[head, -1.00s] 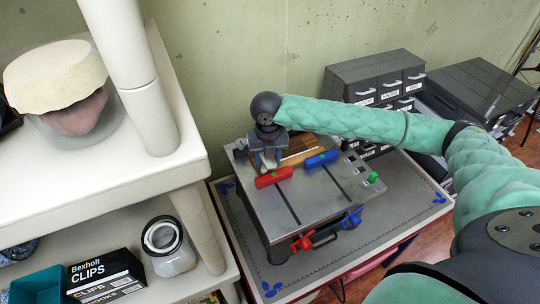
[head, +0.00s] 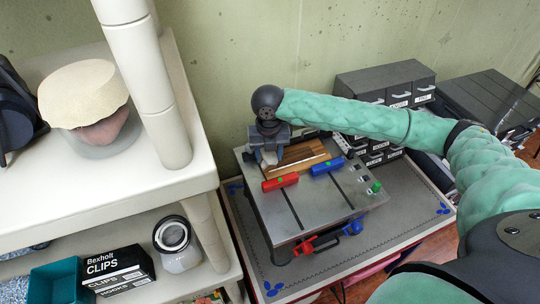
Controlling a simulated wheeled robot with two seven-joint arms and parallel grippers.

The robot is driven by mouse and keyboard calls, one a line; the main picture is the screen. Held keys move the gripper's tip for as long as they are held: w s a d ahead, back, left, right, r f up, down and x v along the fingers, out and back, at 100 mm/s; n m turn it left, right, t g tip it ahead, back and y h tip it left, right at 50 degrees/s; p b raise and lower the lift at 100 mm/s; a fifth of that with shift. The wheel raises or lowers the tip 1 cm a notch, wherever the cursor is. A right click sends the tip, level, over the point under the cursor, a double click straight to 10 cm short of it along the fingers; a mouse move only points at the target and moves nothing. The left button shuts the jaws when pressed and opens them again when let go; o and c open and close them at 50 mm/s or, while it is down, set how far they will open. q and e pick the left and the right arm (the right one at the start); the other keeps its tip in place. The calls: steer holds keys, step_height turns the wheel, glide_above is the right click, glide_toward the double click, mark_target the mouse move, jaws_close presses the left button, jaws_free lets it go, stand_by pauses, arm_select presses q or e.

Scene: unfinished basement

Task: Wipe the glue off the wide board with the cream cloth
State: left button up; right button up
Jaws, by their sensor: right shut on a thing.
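The wide board (head: 312,151) is brown wood and lies at the back of a grey metal work table, behind a red clamp (head: 281,182) and a blue clamp (head: 328,169). A thin pale streak (head: 303,163), which looks like glue, runs along it. My right gripper (head: 269,156) is over the board's left end, pointing down, shut on a small pale bundle (head: 270,158) that looks like the cream cloth. The gripper hides most of the bundle, and I cannot tell if it touches the board. My left gripper is not in view.
A white shelf (head: 185,210) stands close on the left, holding a jar with a domed top (head: 85,95), a clips box (head: 118,268) and a teal bin (head: 60,285). Grey drawer units (head: 390,90) stand behind my right arm. The grey mat (head: 400,215) is bare at right.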

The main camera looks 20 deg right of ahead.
steer(key=shift+r, duration=1.25)
